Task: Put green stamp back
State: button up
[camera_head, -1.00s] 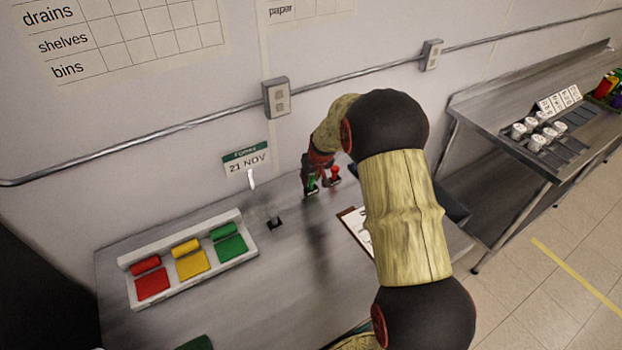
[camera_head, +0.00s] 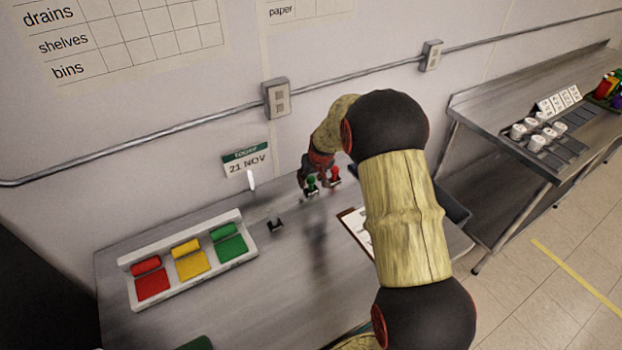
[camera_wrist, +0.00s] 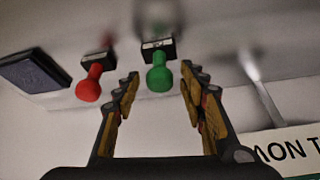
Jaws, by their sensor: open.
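The green stamp (camera_head: 312,186) stands upright on the steel table near the wall, with a round green knob and a dark base. It also shows in the wrist view (camera_wrist: 159,76), just beyond and between my fingertips, with gaps on both sides. My gripper (camera_wrist: 160,86) is open and empty. In the head view my gripper (camera_head: 306,172) is just behind the green stamp, partly hidden by my arm. The red stamp (camera_head: 335,176) stands to the right of the green one, apart from it; it shows at left in the wrist view (camera_wrist: 89,85).
A white tray with red, yellow and green pads (camera_head: 190,259) lies at left. A small dark item (camera_head: 275,226) sits between tray and stamps. A clipboard (camera_head: 357,224) lies near my arm. A date sign (camera_head: 247,163) stands by the wall.

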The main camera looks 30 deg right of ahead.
jog(key=d+p+v, duration=0.1)
jog(key=p+v, duration=0.1)
jog(key=v, duration=1)
jog(key=s+a+r, duration=1.1)
jog(key=a+r, duration=0.1)
jog(key=r, duration=0.1)
jog(key=s+a+r, duration=0.2)
jog(key=s+a, duration=0.2)
jog(key=s, duration=0.7)
jog(key=s+a+r+n, duration=0.1)
jog(key=s+a+r, duration=0.1)
jog(key=s, duration=0.9)
jog(key=shift+a+n+t+y, duration=0.3)
jog(key=shift+a+t, duration=0.1)
jog(key=shift+a, duration=0.5)
jog(key=shift+s+r, duration=0.1)
jog(key=shift+f+b, duration=1.2)
jog(key=shift+b, duration=0.25)
